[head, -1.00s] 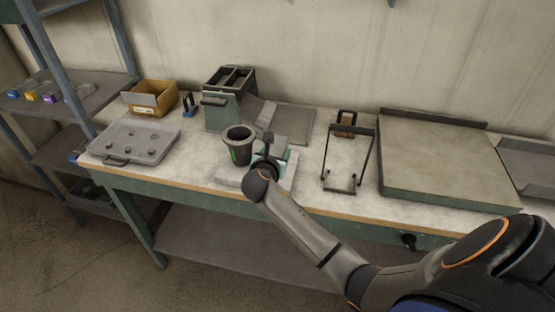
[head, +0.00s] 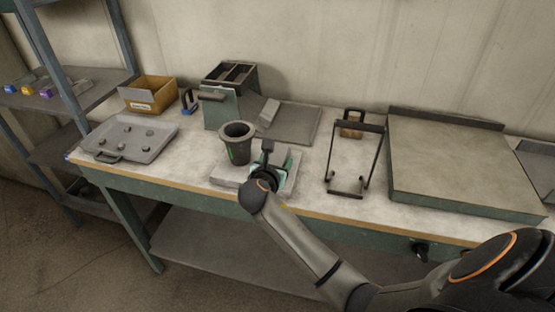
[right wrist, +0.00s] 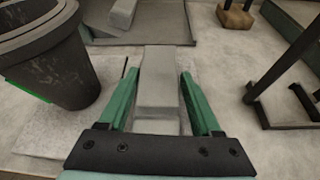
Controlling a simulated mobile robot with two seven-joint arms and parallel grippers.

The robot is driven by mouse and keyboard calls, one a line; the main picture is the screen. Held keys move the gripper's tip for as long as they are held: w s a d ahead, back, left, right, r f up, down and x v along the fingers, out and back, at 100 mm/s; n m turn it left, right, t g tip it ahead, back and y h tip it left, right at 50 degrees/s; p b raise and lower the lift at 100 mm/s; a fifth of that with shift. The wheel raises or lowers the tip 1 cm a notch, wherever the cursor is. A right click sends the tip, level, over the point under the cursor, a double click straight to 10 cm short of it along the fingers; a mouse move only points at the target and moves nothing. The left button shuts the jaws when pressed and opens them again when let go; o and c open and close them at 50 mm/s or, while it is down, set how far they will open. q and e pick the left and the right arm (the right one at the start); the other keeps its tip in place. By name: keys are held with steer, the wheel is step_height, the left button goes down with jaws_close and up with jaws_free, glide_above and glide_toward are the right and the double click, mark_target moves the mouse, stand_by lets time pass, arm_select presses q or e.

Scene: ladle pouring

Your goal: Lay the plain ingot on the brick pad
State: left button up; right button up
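The plain ingot (right wrist: 157,82) is a grey block between the green fingers of my right gripper (right wrist: 158,85) in the right wrist view. The fingers lie close along both its sides and appear shut on it. In the head view my right gripper (head: 272,170) is low over the right part of a pale grey slab, which I take as the brick pad (head: 226,174); the slab also shows in the right wrist view (right wrist: 40,140). I cannot tell whether the ingot touches the pad. My left gripper is not in view.
A dark crucible (head: 238,146) stands close left of the gripper. Behind are a dark plate (head: 298,122) bearing another grey block (head: 270,111) and a green box (head: 218,112). A black wire stand (head: 345,190) is to the right. A tray (head: 110,152) lies left.

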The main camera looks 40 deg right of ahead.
steer(key=o, duration=0.3)
steer(key=shift+o, duration=0.2)
steer(key=shift+r, duration=0.15)
steer(key=p+v, duration=0.1)
steer(key=v, duration=1)
steer(key=s+a+f+m+y, duration=0.4)
steer(key=f, duration=0.5)
steer(key=s+a+f+m+y, duration=0.3)
steer(key=f+m+y, duration=0.15)
steer(key=f, duration=0.45)
steer(key=s+a+f+m+y, duration=0.2)
steer(key=s+f+m, duration=0.1)
steer(key=s+m, duration=0.3)
steer(key=s+a+f+m+y, duration=0.2)
steer(key=s+m, duration=0.4)
steer(key=m, duration=0.3)
steer(key=shift+s+f, duration=0.2)
steer(key=shift+f, duration=0.5)
